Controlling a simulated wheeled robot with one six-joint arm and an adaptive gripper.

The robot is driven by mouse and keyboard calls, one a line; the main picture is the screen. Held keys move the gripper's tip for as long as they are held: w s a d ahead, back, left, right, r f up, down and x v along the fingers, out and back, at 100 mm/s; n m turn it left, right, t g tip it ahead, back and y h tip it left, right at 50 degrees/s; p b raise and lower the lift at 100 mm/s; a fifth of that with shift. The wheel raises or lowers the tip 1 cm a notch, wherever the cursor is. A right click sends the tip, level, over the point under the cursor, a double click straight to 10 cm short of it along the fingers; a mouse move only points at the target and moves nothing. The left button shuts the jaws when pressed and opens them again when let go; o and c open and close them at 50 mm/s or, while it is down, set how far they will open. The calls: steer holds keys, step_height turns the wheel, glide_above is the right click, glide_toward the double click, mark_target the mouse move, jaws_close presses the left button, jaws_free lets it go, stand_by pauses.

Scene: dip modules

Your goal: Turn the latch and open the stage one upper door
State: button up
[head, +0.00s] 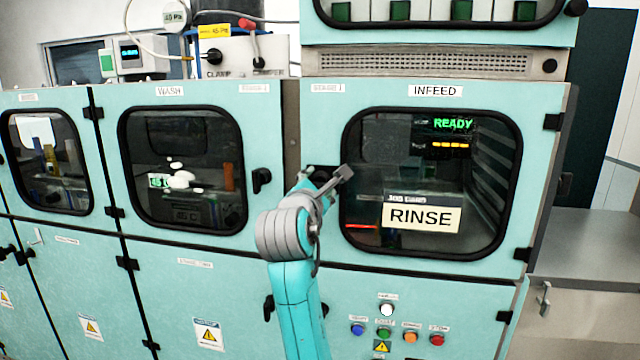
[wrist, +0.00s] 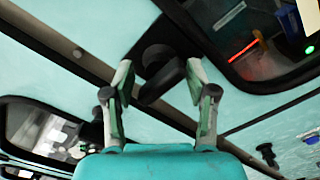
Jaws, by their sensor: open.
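The stage one upper door (head: 430,262) is teal, labelled INFEED, with a dark black-rimmed window. It looks shut in the head view. Its black latch (wrist: 162,82) sits near the door's left edge and shows in the wrist view between my fingers. In the head view my arm and gripper (head: 338,180) largely hide the latch. In the wrist view my gripper (wrist: 158,90) is open, with one finger on each side of the latch knob. I cannot tell whether either finger touches it.
The WASH door (head: 258,125) with its own black latch (head: 261,180) stands shut to the left. A RINSE card (head: 421,215) shows at the infeed window. Coloured buttons (head: 384,334) are on the panel below. A grey counter (head: 585,245) lies at right.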

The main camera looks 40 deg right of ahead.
steer(key=shift+x, duration=0.95)
jaws_close()
steer(key=shift+s, duration=0.1)
